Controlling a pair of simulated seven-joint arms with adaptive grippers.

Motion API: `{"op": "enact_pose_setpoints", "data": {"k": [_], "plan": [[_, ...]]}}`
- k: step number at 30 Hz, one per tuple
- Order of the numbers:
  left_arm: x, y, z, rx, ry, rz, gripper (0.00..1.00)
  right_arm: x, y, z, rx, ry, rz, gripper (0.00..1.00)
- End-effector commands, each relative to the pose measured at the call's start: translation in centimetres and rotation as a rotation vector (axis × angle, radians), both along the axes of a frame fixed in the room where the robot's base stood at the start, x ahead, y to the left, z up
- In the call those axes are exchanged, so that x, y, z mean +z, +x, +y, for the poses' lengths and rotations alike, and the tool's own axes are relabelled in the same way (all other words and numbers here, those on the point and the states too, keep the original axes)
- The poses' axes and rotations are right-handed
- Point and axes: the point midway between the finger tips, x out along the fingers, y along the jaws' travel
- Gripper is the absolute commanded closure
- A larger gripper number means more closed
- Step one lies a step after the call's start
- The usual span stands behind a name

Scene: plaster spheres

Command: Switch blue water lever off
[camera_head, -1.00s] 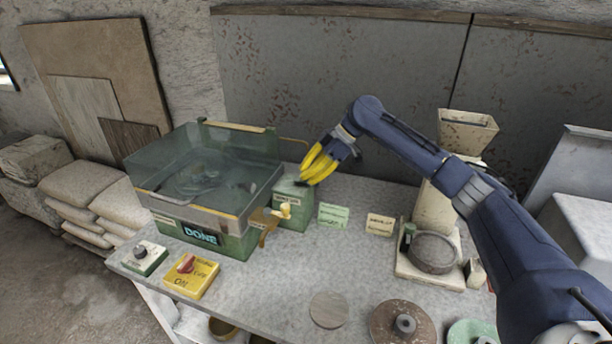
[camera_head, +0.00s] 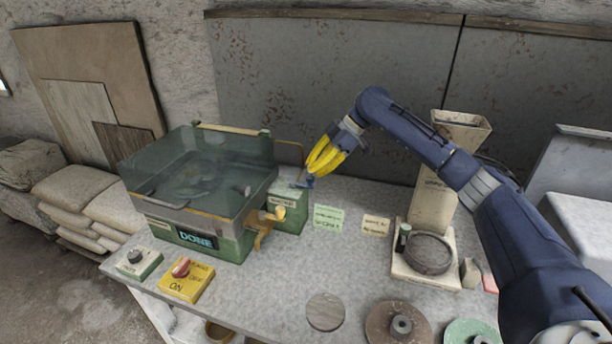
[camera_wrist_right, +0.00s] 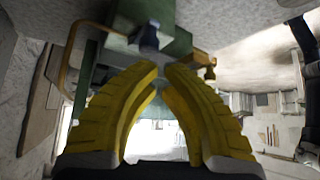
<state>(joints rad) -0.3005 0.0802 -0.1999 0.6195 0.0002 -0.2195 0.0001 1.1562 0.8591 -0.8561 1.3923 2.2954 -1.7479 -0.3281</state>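A green box (camera_head: 288,212) stands right of the glass-sided water tank (camera_head: 196,170). A small dark blue lever end (camera_head: 306,183) shows above its right side, at my right gripper's fingertips. In the right wrist view the dark blue lever (camera_wrist_right: 148,38) lies just beyond the tips, slightly left of them. My right gripper (camera_head: 310,173) has yellow ribbed fingers, which also show in the wrist view (camera_wrist_right: 163,70). Its tips are drawn together with a narrow gap and nothing visible between them. Whether they touch the lever cannot be told. My left gripper is out of view.
A yellow tap knob (camera_head: 279,212) sticks out beside the tank. The tank front carries a "DONE" display (camera_head: 197,240). A yellow switch box (camera_head: 186,280) and a dial box (camera_head: 138,263) stand in front. A grinder-like machine (camera_head: 428,250) stands right.

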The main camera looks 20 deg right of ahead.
Motion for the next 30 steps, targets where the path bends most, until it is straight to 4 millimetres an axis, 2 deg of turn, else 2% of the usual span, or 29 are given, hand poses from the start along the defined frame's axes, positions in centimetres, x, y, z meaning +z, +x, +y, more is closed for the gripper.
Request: {"op": "enact_pose_setpoints", "data": {"k": [3,9,26,30], "plan": [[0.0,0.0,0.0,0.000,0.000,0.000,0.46,1.4,-0.2,-0.6,0.004,0.002,-0.003,1.00],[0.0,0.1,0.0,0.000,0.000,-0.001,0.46,2.7,-0.5,-1.5,0.007,0.005,-0.003,1.00],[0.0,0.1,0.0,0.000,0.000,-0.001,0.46,3.1,-0.6,-1.5,0.009,0.009,-0.003,1.00],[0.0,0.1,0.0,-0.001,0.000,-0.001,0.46,3.9,-0.3,-1.0,0.002,0.034,-0.016,1.00]]}}
